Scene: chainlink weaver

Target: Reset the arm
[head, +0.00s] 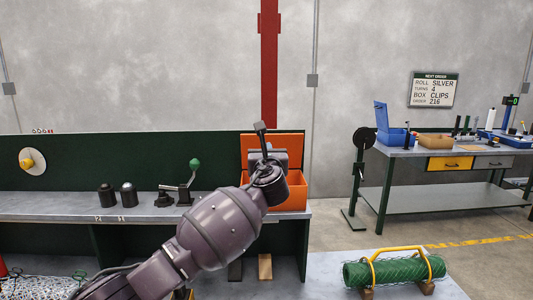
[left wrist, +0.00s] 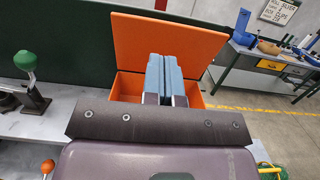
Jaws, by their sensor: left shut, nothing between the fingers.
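My left arm reaches in from the bottom left of the head view. My left gripper (left wrist: 164,78) is shut and empty, its two blue-grey fingers side by side in the left wrist view. It also shows in the head view (head: 268,158), in front of the orange box (head: 295,189) on the bench. The box's lid stands open, and my gripper hides part of the box and what may be inside. I cannot tell whether the fingertips are above the box or before it. My right gripper is in neither view.
The grey bench (head: 50,206) carries two dark cylinders (head: 117,195) and a green-knobbed lever (head: 188,180). A green mesh roll (head: 394,272) lies at the lower right. A second table (head: 440,151) with a blue box (head: 392,136) stands at the right, with open floor before it.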

